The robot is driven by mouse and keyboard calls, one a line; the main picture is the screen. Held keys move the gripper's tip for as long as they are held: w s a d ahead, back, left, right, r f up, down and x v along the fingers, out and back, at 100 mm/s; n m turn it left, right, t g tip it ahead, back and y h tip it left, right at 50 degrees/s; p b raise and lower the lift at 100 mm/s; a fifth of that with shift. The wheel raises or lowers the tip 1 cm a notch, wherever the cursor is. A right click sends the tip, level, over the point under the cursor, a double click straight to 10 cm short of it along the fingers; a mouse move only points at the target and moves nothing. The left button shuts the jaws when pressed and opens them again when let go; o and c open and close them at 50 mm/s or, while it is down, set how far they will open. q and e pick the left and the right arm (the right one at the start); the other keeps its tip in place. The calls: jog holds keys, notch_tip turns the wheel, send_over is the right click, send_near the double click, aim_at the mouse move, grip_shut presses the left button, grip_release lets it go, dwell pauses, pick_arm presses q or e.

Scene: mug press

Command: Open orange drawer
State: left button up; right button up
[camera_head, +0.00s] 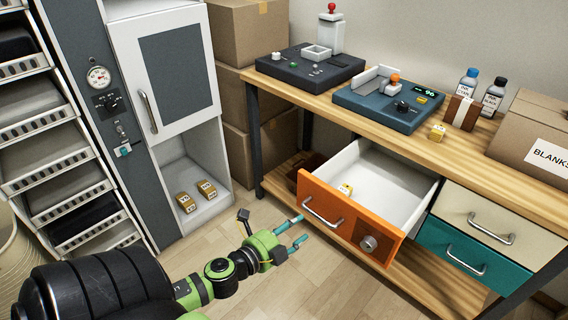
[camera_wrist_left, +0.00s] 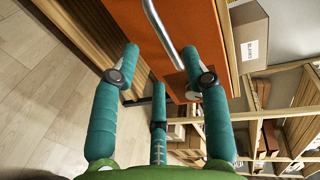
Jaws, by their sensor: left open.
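The orange drawer (camera_head: 349,219) is pulled far out of the wooden workbench. Its white inside shows, and a small yellow block (camera_head: 346,189) lies in it near the front. The drawer front has a metal bar handle (camera_head: 322,213) and a round knob. My left gripper (camera_head: 297,231) is open and empty, just left of the drawer front and apart from the handle. In the left wrist view, the teal fingers (camera_wrist_left: 158,85) are spread, with the orange front (camera_wrist_left: 200,38) and the handle (camera_wrist_left: 163,32) beyond them. My right gripper is not in view.
Two devices stand on the bench, a black one (camera_head: 310,65) and a blue one (camera_head: 388,104). Bottles (camera_head: 492,97) and a cardboard box (camera_head: 533,140) are at the right. Beige (camera_head: 491,226) and teal (camera_head: 466,256) drawers are shut. A tall cabinet (camera_head: 165,75) stands at the left. Floor around my gripper is clear.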

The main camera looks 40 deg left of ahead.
pick_arm(q)
jog(key=v, duration=0.3)
jog(key=shift+s+r, duration=0.1)
jog(key=shift+s, duration=0.15)
dwell(0.4)
jog(key=s+f+n+g+y+p, duration=0.1)
jog(key=s+f+n+g+p, duration=0.3)
jog(key=f, duration=0.8)
jog(key=s+f+n+g+y+p, duration=0.1)
jog(key=s+f+n+g+p, duration=0.15)
jog(key=s+f+n, duration=0.65)
jog(key=s+d+f+n+g+p, duration=0.1)
jog(key=s+d+f+g, duration=0.3)
jog(key=s, duration=0.5)
jog(key=s+d+f+n+g+h+p, duration=0.1)
jog(key=s+d+f+g, duration=0.3)
jog(key=s+f, duration=0.5)
jog(key=shift+d+n+p, duration=0.5)
jog(key=shift+d+p, duration=0.2)
jog(key=shift+d, duration=0.3)
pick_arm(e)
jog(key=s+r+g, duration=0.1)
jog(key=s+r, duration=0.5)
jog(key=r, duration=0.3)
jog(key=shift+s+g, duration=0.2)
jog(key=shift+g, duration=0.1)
